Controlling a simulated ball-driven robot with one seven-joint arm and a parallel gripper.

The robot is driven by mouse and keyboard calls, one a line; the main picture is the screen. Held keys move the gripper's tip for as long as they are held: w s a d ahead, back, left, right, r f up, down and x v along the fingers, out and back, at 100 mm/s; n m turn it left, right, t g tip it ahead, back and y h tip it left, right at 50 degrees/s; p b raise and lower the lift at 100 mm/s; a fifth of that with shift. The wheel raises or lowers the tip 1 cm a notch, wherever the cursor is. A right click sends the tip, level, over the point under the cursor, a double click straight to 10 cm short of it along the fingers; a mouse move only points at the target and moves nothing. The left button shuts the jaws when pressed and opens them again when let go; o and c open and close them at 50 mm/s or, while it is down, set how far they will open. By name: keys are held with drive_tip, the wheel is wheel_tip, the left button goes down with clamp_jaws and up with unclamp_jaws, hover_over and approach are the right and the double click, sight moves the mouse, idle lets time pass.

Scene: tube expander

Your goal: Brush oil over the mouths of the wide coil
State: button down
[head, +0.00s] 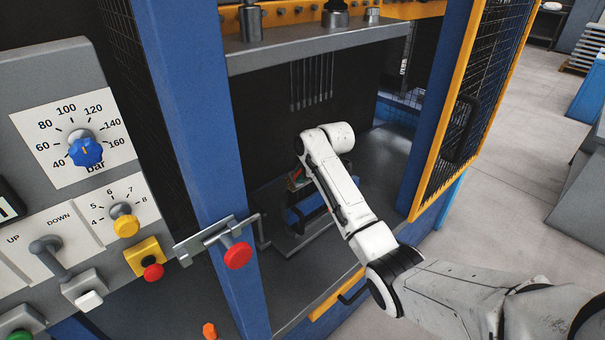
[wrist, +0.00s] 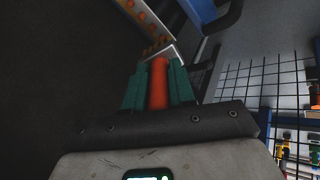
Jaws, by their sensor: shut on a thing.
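In the wrist view, my gripper (wrist: 160,80) has its green fingers shut on an orange-red handle (wrist: 158,86), which I take to be the brush. The brush's tip cannot be made out. Beyond the fingers, a strip with a row of copper-coloured round mouths (wrist: 150,28) slants across the top, apparently the coil's end. I cannot tell whether the brush touches it. In the head view, my white arm reaches into the press opening and hides most of my gripper and the coil. A blue fixture (head: 318,208) shows beneath the arm.
Thin rods (head: 312,82) hang from the press above my arm. Blue posts (head: 190,110) and an open yellow-framed mesh door (head: 465,110) flank the opening. A latch bar with a red knob (head: 238,255) juts out at the front. A control panel (head: 70,130) stands at left.

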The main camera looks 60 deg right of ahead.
wheel_tip(320, 180, up, 5)
drive_tip(key=p, duration=0.2)
drive_tip(key=shift+p, duration=0.3)
drive_tip(key=shift+r, duration=0.25)
drive_tip(key=shift+r, duration=1.5)
